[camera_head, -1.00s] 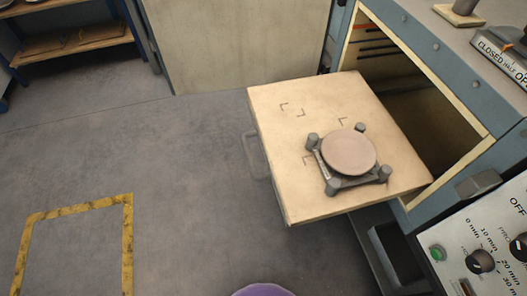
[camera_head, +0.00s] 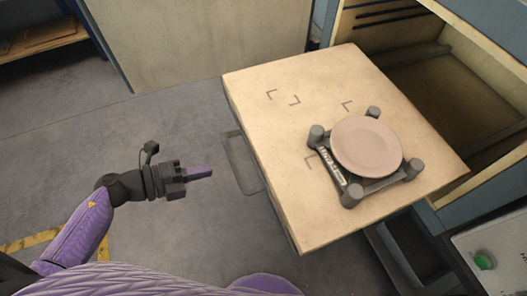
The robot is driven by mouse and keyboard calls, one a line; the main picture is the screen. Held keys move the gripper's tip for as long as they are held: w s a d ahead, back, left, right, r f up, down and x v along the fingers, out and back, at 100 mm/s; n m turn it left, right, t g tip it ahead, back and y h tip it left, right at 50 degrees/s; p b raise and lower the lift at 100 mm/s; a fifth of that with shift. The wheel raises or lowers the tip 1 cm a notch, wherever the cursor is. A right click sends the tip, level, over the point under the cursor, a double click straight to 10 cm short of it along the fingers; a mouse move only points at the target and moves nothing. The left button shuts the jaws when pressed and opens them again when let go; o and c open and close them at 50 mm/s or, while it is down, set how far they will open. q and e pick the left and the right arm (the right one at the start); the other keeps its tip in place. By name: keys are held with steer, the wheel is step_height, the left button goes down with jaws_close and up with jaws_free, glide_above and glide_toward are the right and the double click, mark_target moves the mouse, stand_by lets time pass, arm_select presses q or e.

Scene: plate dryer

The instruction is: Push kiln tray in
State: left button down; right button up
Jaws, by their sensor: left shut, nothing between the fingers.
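The kiln tray (camera_head: 270,130) is a pale slab pulled well out of the kiln opening (camera_head: 430,85), its inner end at the mouth. A grey handle (camera_head: 241,163) is on its left front edge. A round pinkish plate (camera_head: 366,149) rests on a grey four-post stand (camera_head: 352,195) on the tray. My left gripper (camera_head: 208,172) is shut and empty, a short way left of the handle and apart from it, fingers pointing right. My right gripper is out of view.
A pale panel (camera_head: 195,35) stands behind the tray. A shelf (camera_head: 40,40) is at the far left. A control panel with a green button (camera_head: 484,261) is at lower right. The grey floor left of the tray is clear.

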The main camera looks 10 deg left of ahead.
mark_target(258, 163)
arm_select(q)
steer(key=shift+m, duration=0.3)
steer(key=b+x, duration=0.1)
steer(key=x, duration=0.8)
steer(key=shift+s+d+r+b, duration=0.1)
steer(key=shift+s+d+b, duration=0.15)
steer(key=shift+b, duration=0.1)
steer(key=shift+w+d, duration=0.15)
steer(key=shift+d, duration=0.1)
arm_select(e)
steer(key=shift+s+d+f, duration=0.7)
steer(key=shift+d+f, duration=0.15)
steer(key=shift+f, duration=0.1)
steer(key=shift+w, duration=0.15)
arm_select(q)
steer(key=shift+w+d, duration=0.1)
steer(key=shift+d, duration=0.05)
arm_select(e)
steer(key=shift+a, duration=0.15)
